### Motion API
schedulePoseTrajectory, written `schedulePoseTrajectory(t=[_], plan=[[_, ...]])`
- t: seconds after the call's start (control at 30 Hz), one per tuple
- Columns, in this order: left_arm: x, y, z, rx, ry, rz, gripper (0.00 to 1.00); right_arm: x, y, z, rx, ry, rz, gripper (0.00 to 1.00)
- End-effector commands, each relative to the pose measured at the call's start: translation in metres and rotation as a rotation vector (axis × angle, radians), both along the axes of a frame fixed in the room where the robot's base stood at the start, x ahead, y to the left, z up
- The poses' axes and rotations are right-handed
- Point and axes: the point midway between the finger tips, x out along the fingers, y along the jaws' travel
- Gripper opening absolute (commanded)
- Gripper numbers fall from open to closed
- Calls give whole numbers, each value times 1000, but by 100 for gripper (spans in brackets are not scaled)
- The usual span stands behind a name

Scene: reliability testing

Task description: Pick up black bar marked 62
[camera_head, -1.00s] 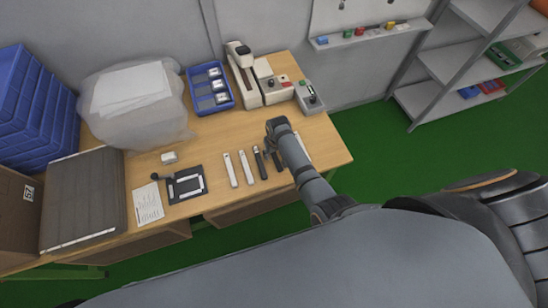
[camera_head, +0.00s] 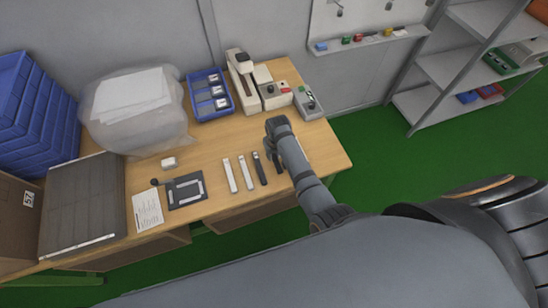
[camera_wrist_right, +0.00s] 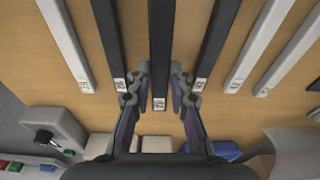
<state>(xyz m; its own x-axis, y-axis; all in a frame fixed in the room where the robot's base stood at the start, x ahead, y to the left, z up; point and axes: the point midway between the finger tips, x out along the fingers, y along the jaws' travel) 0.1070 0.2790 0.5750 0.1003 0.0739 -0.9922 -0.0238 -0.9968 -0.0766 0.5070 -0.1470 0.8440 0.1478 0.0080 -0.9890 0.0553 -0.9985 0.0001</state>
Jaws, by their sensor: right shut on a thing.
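Three black bars lie side by side in the right wrist view, each with a small white label at its lower end. My right gripper (camera_wrist_right: 160,82) is shut on the middle black bar (camera_wrist_right: 160,40), one finger on each side near its labelled end. The label digits are too small to read surely. The other black bars lie to the left (camera_wrist_right: 106,40) and right (camera_wrist_right: 219,38). In the head view my right gripper (camera_head: 275,148) is over the bar row, its fingers mostly hidden. One black bar (camera_head: 260,168) shows to its left. My left gripper is out of view.
White bars (camera_head: 230,176) lie left of the black ones on the wooden table. A black frame (camera_head: 186,191), a paper sheet (camera_head: 147,210) and a blue tray (camera_head: 228,107) are farther left. Bench devices (camera_head: 275,95) stand at the back.

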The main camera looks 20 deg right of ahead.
Motion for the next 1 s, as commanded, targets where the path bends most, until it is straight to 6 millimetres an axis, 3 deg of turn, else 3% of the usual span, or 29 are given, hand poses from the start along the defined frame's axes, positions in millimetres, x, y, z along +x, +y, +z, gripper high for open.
schedulePoseTrajectory(t=[0.27,0.53,0.7,1.0], plan=[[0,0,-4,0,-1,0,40,-45,-28,61,-1,-4,-1,0],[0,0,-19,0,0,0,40,-101,-64,87,-4,0,1,0],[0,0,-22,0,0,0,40,-116,-73,97,-2,-1,1,0],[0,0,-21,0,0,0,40,-119,-74,99,1,0,-1,0]])
